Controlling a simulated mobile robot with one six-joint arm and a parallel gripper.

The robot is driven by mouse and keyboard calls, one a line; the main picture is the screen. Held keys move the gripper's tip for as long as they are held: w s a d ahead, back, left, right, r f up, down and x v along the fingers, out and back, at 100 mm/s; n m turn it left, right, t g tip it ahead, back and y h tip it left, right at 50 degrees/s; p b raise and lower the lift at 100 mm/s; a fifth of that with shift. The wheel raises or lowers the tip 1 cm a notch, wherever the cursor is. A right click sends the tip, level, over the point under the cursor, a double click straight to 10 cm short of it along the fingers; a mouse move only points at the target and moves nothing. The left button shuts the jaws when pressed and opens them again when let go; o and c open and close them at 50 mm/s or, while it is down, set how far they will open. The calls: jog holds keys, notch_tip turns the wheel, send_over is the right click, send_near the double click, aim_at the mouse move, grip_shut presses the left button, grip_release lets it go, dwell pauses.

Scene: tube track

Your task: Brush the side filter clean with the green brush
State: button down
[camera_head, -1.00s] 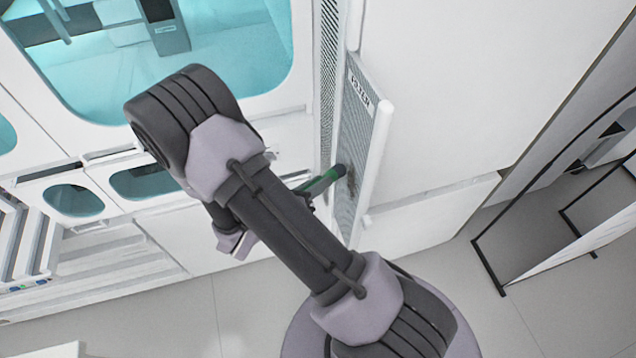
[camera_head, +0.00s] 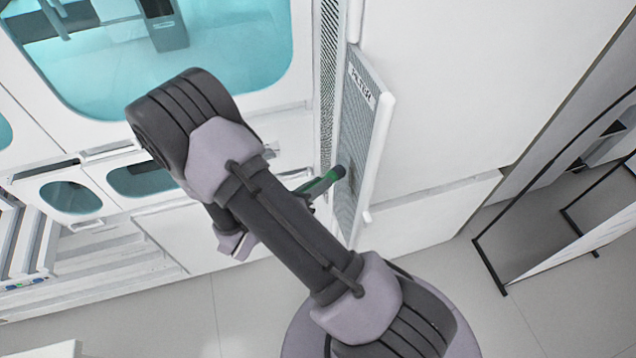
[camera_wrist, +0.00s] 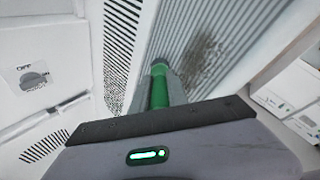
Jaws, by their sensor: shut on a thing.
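The side filter (camera_head: 364,125) is an upright, mesh-faced white panel marked FILTER, right of centre in the head view. It also fills the upper middle of the wrist view (camera_wrist: 225,22), where a dark dirt patch (camera_wrist: 203,62) shows on its mesh. My gripper (camera_wrist: 160,80) is shut on the green brush (camera_wrist: 160,93), which points toward the filter. In the head view the brush (camera_head: 322,183) has its dark end close to the filter's lower mesh. I cannot tell whether it touches. My arm hides most of the gripper there.
A white cabinet with a teal window (camera_head: 215,70) stands at the left. A perforated strip (camera_head: 329,70) runs beside the filter. A dark-framed stand (camera_head: 490,265) is at the right. The wrist view shows a dial marked OFF (camera_wrist: 33,80) at the left.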

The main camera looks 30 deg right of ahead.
jog(key=shift+f, duration=0.35)
jog(key=shift+r, duration=0.15)
jog(key=shift+r+p, duration=1.65)
jog(key=shift+r, duration=0.25)
jog(key=shift+f, duration=0.1)
jog(key=shift+s+a+f+b, duration=0.1)
jog(key=shift+s+f+b, duration=0.3)
jog(key=shift+f+b, duration=0.4)
jog(key=s+a+f+b, duration=0.1)
jog(key=s+f+b, duration=0.3)
jog(key=f, duration=0.3)
jog(key=shift+s+b, duration=0.25)
jog(key=shift+b, duration=0.45)
jog(key=shift+a, duration=0.1)
